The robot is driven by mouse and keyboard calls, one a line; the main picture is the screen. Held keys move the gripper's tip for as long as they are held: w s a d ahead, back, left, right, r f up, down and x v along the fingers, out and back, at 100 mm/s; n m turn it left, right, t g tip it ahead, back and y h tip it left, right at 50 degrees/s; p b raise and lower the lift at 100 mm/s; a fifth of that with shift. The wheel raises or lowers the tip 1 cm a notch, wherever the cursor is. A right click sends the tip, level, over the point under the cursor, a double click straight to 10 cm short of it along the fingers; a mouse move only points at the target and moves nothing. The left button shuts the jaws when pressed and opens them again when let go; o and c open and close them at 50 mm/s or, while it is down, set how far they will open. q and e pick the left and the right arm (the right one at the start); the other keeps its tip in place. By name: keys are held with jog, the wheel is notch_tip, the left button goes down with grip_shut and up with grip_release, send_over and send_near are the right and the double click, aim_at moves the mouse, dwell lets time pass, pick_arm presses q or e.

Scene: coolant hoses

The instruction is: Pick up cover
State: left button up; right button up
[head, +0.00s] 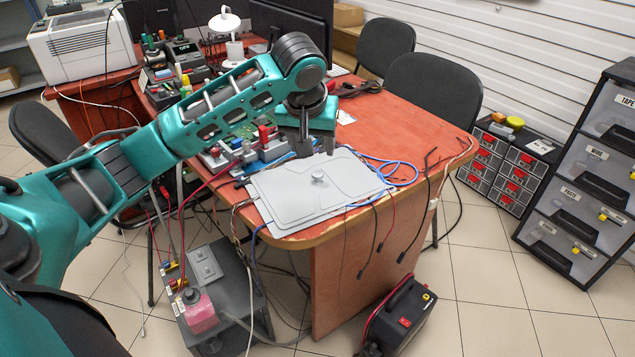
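The cover is a flat grey plate (285,205) with a round knob (318,178) on top. It lies at the front corner of the reddish-brown table, and another flat grey edge shows just beneath it. My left gripper (304,150) points down near the cover's back edge, above and behind the knob in the picture. The gripper's fingers look dark and narrow from here, and whether they are open cannot be made out. Nothing is visibly held. The knob is uncovered and apart from the fingers. My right gripper is outside the view.
Blue and red hoses and black cables (400,172) lie beside the cover and hang over the table (420,125) edge. A black-and-red device (400,318) stands on the floor. Drawer cabinets (585,170) stand at right.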

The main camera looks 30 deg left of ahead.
pick_arm(q)
jog(key=b, duration=0.2)
send_over(317, 173)
jog(key=s+d, duration=0.1)
jog(key=s, duration=0.2)
notch_tip(317, 173, down, 7)
jog(key=shift+d+r, duration=0.1)
jog(key=shift+d, duration=0.05)
jog(key=b+x, duration=0.2)
jog(key=x, duration=0.3)
jog(key=shift+w, duration=0.25)
jog(key=c, duration=1.1)
jog(key=shift+r, duration=0.1)
